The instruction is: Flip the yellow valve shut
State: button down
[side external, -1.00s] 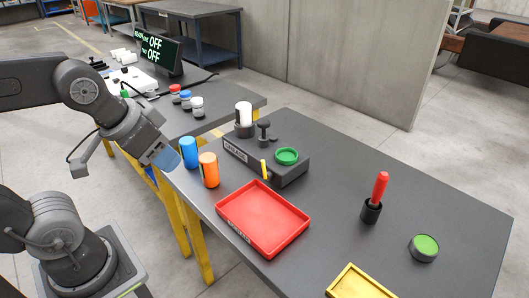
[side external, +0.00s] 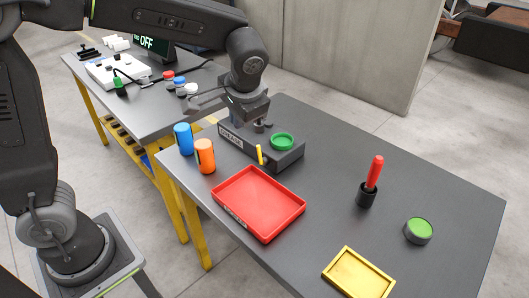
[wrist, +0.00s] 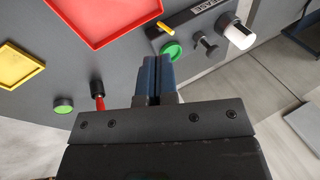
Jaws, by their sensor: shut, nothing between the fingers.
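The yellow valve (side external: 260,155) is a small yellow lever on the front face of the dark grease box (side external: 285,160), standing nearly upright in the side view. In the wrist view the yellow lever (wrist: 167,28) shows at the box's end, above the green round cap (wrist: 171,50). My gripper (wrist: 157,60) is shut and empty, its blue-grey fingers side by side. In the side view it is over the back part of the box, behind the lever and apart from it; the fingers are partly hidden there.
A red tray (side external: 258,203) lies in front of the box. Blue (side external: 183,138) and orange (side external: 205,156) cylinders stand left of it. A red-handled tool in a black holder (side external: 367,195), a green-topped puck (side external: 418,230) and a yellow tray (side external: 358,272) are to the right.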

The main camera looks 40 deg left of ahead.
jog(key=w+d+f+y, duration=0.4)
jog(key=w+d+f, duration=0.1)
jog(key=w+f, duration=0.5)
jog(key=shift+f+m, duration=0.4)
jog(key=shift+f, duration=0.45)
jog(key=shift+w, duration=0.1)
send_near(260, 154)
notch_tip(260, 154, down, 4)
jog(key=a, duration=0.2)
jog(key=w+a+f, duration=0.1)
jog(key=shift+a, duration=0.15)
jog(key=shift+w+a+f, duration=0.1)
jog(key=shift+w+a, duration=0.05)
jog(key=shift+a, duration=0.4)
jog(key=shift+a, duration=0.1)
